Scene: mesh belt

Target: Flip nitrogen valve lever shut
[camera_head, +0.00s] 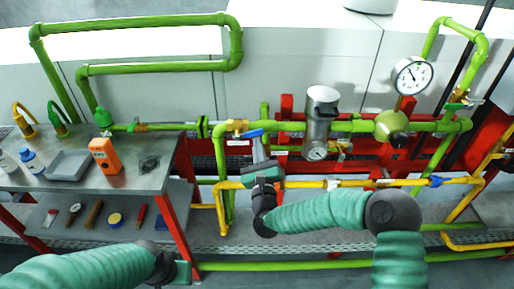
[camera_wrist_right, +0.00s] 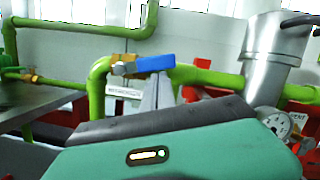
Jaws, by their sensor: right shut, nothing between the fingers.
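The valve with the blue lever (camera_head: 252,133) sits on the green pipe left of the steel cylinder. The blue lever (camera_wrist_right: 154,64) points right from its brass body (camera_wrist_right: 122,66), roughly along the pipe. A small label plate (camera_wrist_right: 125,92) hangs below the valve; its text is too small to read. My right gripper (camera_head: 258,145) is shut and empty, just below the lever. In the wrist view its fingertips (camera_wrist_right: 162,80) reach up to the lever's underside; I cannot tell whether they touch. My left gripper (camera_head: 182,272) is low near the table leg, its fingers unclear.
The steel cylinder (camera_head: 320,115) with a small gauge stands right of the valve. A yellow pipe (camera_head: 350,183) runs below it, near my right arm. A larger gauge (camera_head: 412,76) is at the right. The metal table (camera_head: 120,180) at the left holds an orange device (camera_head: 105,156) and bottles.

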